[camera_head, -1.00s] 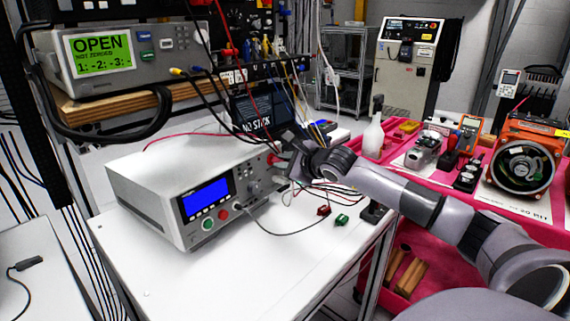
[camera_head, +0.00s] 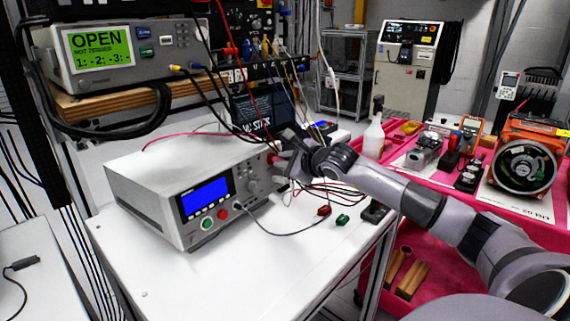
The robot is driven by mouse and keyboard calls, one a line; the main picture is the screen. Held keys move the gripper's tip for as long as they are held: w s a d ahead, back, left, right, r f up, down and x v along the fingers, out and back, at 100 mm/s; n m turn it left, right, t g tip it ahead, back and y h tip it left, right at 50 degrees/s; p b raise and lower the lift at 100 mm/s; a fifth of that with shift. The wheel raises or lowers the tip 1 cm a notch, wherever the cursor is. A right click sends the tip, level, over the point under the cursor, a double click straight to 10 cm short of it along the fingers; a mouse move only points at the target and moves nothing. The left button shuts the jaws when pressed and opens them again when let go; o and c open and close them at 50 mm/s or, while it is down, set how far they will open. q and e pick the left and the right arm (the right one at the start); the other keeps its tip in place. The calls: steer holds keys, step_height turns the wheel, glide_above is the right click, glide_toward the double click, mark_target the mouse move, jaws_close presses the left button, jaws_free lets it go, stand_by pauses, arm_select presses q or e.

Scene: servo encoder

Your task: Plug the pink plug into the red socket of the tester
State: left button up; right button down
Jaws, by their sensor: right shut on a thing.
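The tester (camera_head: 155,190) is a pale box with a blue screen (camera_head: 205,197) on the white table. My right gripper (camera_head: 279,158) is at the right end of its front panel, with the arm coming in from the right. It is shut on a small pink-red piece (camera_head: 272,158), seemingly the pink plug, right against the panel. The fingers hide most of it and the panel behind, so I cannot tell whether it is seated or which socket it meets. My left gripper is not in view.
A black lead (camera_head: 285,234) runs from the panel across the table (camera_head: 250,275). A red clip (camera_head: 324,211) and a green clip (camera_head: 342,220) lie to the right. Several cables hang behind the gripper. The table front is clear.

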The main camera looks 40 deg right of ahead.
steer(key=shift+w, duration=0.15)
stand_by(0.6)
steer(key=c, duration=1)
jaws_free()
steer(key=s+b, duration=0.2)
steer(key=b, duration=0.1)
steer(key=s+b, duration=0.2)
steer(key=b, duration=0.2)
steer(key=s+d+b, duration=0.1)
steer(key=s+b, duration=0.2)
steer(key=b, duration=0.1)
steer(key=shift+r, duration=0.35)
